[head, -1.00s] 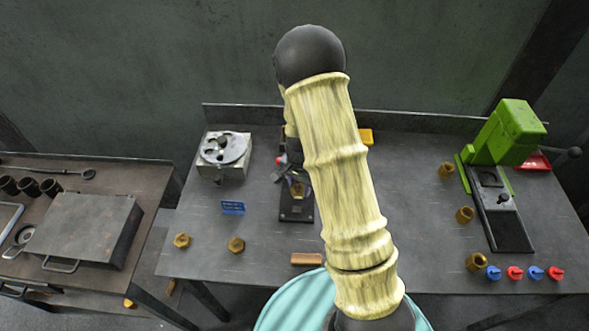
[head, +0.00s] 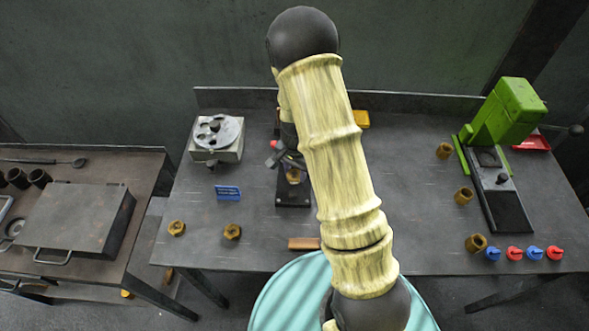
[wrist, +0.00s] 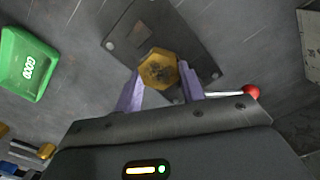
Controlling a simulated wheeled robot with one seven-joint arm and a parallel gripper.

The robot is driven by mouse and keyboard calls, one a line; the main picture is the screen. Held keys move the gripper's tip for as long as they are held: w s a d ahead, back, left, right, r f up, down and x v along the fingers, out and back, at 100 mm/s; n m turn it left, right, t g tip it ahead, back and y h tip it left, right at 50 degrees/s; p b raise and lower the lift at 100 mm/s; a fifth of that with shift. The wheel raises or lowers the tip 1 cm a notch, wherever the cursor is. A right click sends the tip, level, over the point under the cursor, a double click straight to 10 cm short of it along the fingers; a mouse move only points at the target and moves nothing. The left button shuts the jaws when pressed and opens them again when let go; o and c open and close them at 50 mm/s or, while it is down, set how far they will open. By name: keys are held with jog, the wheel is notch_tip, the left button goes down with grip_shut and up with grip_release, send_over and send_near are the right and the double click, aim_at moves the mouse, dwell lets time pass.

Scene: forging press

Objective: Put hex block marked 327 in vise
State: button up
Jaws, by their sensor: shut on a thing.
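A brass hex block (wrist: 158,70) sits between the purple fingers of my gripper (wrist: 160,82) in the wrist view. The gripper is shut on it. No number can be read on its top. Block and fingers are over a dark fixture plate (wrist: 120,28) with holes, perhaps the vise's base; I cannot tell whether the block touches it. In the head view the block (head: 293,176) shows small above the dark plate (head: 293,198), with my gripper (head: 290,163) partly hidden by my arm. Two more brass hex blocks stand front left, one (head: 176,228) beside another (head: 232,232).
A red knob (wrist: 250,91) is right of the fingers. A green bin marked GOOD (wrist: 25,62) is at left in the wrist view. A rotary chuck (head: 217,138), a blue sign (head: 228,192) and a green press (head: 508,120) stand on the bench. Brass pieces (head: 464,195) are at right.

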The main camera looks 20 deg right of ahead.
jog(key=shift+s+a+f+b, duration=0.1)
jog(key=shift+f+b, duration=0.45)
jog(key=shift+f, duration=0.3)
jog(key=shift+f+b, duration=0.3)
jog(key=shift+f, duration=0.3)
jog(key=shift+f, duration=0.15)
jog(key=o, duration=1.3)
jog(key=shift+c, duration=0.2)
jog(key=shift+r+p, duration=1.9)
jog(key=shift+r, duration=0.6)
